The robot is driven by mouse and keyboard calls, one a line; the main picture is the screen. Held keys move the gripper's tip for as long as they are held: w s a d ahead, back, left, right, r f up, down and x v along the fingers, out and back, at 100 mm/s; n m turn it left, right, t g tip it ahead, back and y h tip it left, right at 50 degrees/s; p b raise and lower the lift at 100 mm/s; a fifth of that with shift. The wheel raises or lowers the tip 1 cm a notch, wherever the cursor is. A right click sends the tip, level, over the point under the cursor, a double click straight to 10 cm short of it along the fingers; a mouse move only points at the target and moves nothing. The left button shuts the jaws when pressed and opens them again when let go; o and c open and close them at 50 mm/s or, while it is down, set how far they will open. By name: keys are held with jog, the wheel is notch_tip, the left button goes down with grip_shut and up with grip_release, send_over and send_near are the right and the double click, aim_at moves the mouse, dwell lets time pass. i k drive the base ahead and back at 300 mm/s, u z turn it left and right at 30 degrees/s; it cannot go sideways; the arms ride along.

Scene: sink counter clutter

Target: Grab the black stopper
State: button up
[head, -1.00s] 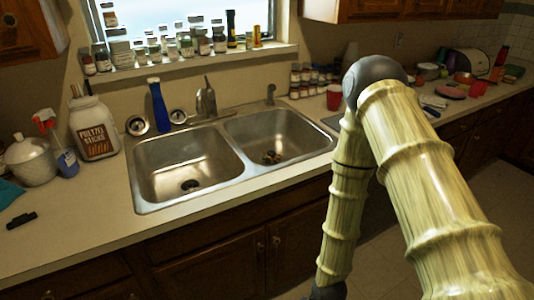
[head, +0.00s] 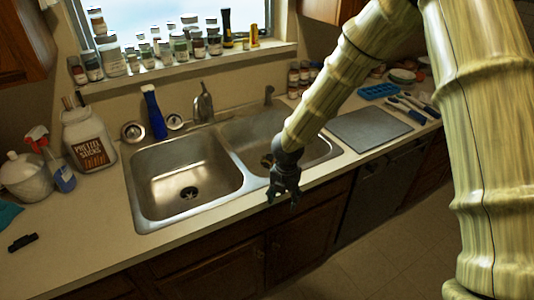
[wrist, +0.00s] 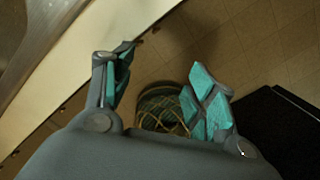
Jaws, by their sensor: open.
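A small black object (head: 23,242), which looks like the black stopper, lies flat on the counter at the far left, near the front edge. It is not in the wrist view. My gripper (head: 284,196) points down by the front edge of the sink, far to the right of the black object. In the wrist view its two teal-padded fingers (wrist: 162,72) are spread apart with nothing held between them. The floor and the counter edge show beyond them.
The double sink (head: 150,222) lies between my gripper and the black object. A pretzel jar (head: 88,142), spray bottle (head: 58,172) and white lidded pot (head: 28,180) stand behind the black object.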

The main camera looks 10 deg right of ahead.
aim_at(269, 158)
jog(key=i, duration=1.2)
